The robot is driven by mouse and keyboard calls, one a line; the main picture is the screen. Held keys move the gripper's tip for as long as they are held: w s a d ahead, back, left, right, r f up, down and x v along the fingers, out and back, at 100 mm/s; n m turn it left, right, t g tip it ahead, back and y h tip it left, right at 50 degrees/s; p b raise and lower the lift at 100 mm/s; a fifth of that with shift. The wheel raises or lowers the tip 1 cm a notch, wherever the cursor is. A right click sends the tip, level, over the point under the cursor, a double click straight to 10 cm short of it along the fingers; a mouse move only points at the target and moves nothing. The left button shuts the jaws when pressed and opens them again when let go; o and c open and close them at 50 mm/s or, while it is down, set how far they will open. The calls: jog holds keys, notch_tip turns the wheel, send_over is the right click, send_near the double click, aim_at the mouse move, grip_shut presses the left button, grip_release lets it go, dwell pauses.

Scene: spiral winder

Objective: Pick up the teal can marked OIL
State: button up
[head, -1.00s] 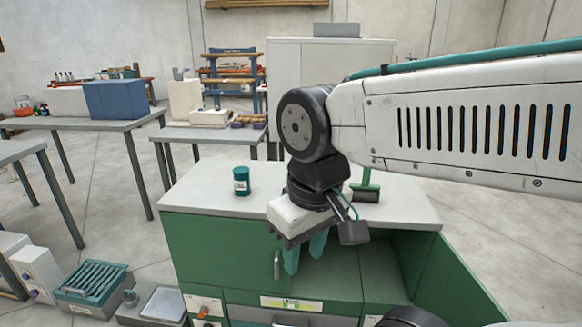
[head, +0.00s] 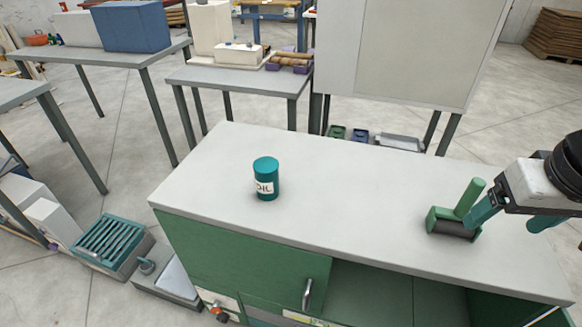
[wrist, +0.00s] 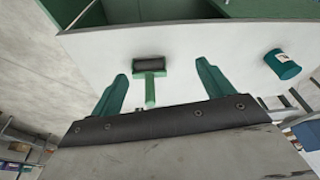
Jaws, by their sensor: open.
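The teal can (head: 265,179) with a white OIL label stands upright on the pale top of the green cabinet, left of centre in the head view. It also shows at the right in the wrist view (wrist: 283,64). My gripper (head: 508,213) is at the right edge of the head view, well to the right of the can and apart from it. Its two teal fingers (wrist: 160,86) are spread with nothing between them touching. In the wrist view the green roller tool lies beyond the gap between the fingers.
The green roller tool (head: 455,219) with a dark roller is on the cabinet top (head: 345,205), close to my gripper. The top between can and roller is clear. Grey tables (head: 240,78) stand behind; a teal slatted box (head: 112,243) is on the floor at left.

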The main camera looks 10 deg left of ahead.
jog(key=w+a+f+n+t+y, duration=0.2)
jog(key=w+a+f, duration=0.1)
jog(key=w+a, duration=0.55)
jog(key=n+t+y, duration=0.5)
jog(key=t+y, duration=0.1)
jog(key=y, duration=0.1)
send_near(266, 164)
jog(key=shift+w+a+f, duration=0.8)
jog(key=x, duration=0.7)
jog(key=shift+w+a+f, duration=0.2)
jog(key=shift+f, duration=0.05)
jog(key=c, duration=1.2)
jog(key=shift+r, duration=0.1)
jog(key=shift+c, duration=0.2)
